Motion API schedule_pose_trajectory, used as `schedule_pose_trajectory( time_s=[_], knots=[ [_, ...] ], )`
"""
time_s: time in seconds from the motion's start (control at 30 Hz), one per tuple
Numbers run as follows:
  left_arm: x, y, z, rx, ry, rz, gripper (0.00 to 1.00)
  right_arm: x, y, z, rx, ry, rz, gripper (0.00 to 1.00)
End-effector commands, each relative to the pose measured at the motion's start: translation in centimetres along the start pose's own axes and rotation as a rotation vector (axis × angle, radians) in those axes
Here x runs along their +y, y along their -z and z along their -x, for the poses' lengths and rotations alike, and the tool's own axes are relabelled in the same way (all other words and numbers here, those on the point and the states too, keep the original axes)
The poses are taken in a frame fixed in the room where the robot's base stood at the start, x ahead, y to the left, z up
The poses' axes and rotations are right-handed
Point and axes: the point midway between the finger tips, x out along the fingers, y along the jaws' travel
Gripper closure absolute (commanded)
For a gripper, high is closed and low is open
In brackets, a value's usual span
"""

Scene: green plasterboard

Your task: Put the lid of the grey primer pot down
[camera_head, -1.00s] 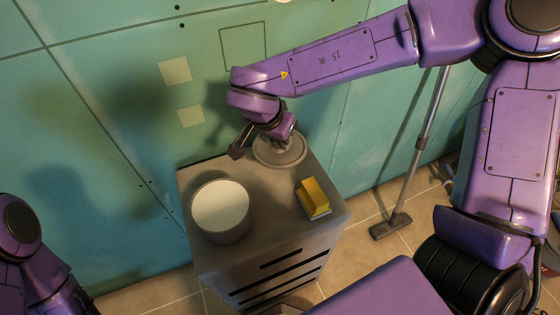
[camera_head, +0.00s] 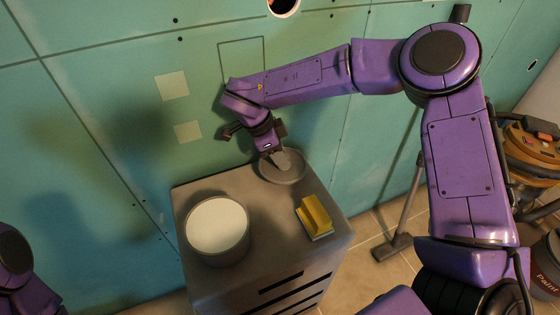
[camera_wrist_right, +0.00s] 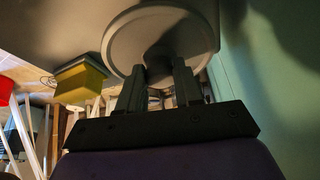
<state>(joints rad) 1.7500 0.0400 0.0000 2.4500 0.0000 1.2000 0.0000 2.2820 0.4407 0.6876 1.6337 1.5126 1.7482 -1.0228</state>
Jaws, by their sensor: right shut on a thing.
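The primer pot (camera_head: 218,228) stands upright and uncovered on the front left of the grey cabinet top, with pale primer inside. Its round grey lid (camera_head: 296,169) is at the back right corner of the cabinet top, apart from the pot. My right gripper (camera_head: 277,155) is shut on the lid's knob from above. In the right wrist view the fingers (camera_wrist_right: 158,88) close on the middle of the lid (camera_wrist_right: 122,42). I cannot tell whether the lid touches the top or hovers just above it. My left gripper is out of view; only part of that arm shows at lower left.
The grey cabinet (camera_head: 262,222) has bare room between pot and lid. A yellow sponge-like block (camera_head: 314,215) lies at its right side. The green plasterboard wall (camera_head: 100,110) is close behind. A vacuum nozzle (camera_head: 391,248) and a paint bucket (camera_head: 548,262) stand on the right.

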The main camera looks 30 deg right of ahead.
Motion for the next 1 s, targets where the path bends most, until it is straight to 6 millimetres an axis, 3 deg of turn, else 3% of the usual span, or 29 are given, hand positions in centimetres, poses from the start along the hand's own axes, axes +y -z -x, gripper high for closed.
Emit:
schedule_pose_trajectory(
  time_s=[0.3, 0.6, 0.63, 0.7, 1.0],
  knots=[
    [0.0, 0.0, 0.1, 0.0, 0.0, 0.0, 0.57, -0.9, -1.3, -4.0, 0.002, -0.001, 0.002, 1.0],
    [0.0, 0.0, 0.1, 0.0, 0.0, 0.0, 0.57, -0.9, -1.4, -4.2, 0.001, 0.0, 0.001, 1.0],
    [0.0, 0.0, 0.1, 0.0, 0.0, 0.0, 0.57, -0.9, -1.5, -4.3, 0.0, 0.0, 0.001, 0.63],
    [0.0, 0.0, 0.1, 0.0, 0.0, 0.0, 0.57, -0.9, -1.4, -4.2, 0.0, 0.0, 0.001, 0.4],
    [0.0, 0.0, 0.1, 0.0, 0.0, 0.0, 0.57, -0.9, -1.4, -4.1, 0.0, 0.001, 0.001, 0.4]
  ],
)
